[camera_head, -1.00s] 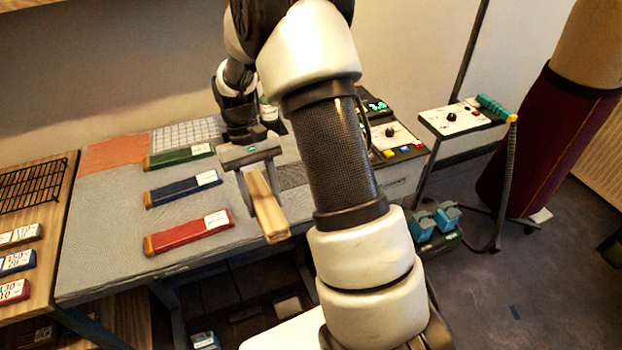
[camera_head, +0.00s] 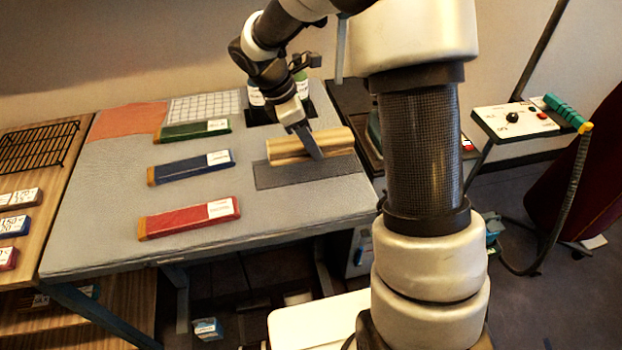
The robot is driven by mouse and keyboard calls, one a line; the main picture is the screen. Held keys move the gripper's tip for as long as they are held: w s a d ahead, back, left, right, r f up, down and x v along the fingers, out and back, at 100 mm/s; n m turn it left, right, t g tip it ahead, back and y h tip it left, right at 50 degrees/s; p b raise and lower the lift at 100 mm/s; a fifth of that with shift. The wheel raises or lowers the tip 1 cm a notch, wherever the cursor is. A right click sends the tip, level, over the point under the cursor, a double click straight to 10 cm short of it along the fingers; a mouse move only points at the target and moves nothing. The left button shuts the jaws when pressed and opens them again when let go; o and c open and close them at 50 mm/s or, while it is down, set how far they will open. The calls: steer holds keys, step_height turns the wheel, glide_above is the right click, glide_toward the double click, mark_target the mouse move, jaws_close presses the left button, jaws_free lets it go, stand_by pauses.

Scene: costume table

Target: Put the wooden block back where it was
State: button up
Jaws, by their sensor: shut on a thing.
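The wooden block (camera_head: 282,149) is pale, long and grooved, and lies crosswise in the picture. My gripper (camera_head: 315,146) is shut on it, with a dark finger across its near face right of the middle. The block is at the far edge of a dark grey rectangle (camera_head: 308,176) on the grey table. I cannot tell whether it touches the surface or is held just above it. The far finger is hidden behind the block.
Green (camera_head: 192,130), blue (camera_head: 190,167) and red (camera_head: 188,217) labelled bars lie left on the table (camera_head: 110,230). Bottles (camera_head: 300,84) stand behind my gripper. A white grid sheet (camera_head: 205,104) and an orange sheet (camera_head: 127,120) lie at the back.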

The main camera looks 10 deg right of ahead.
step_height(320, 180, down, 9)
steer(key=shift+f+b, duration=0.1)
steer(key=shift+b, duration=0.4)
steer(key=shift+f, duration=0.2)
steer(key=o, duration=1.3)
steer(key=shift+r, duration=0.1)
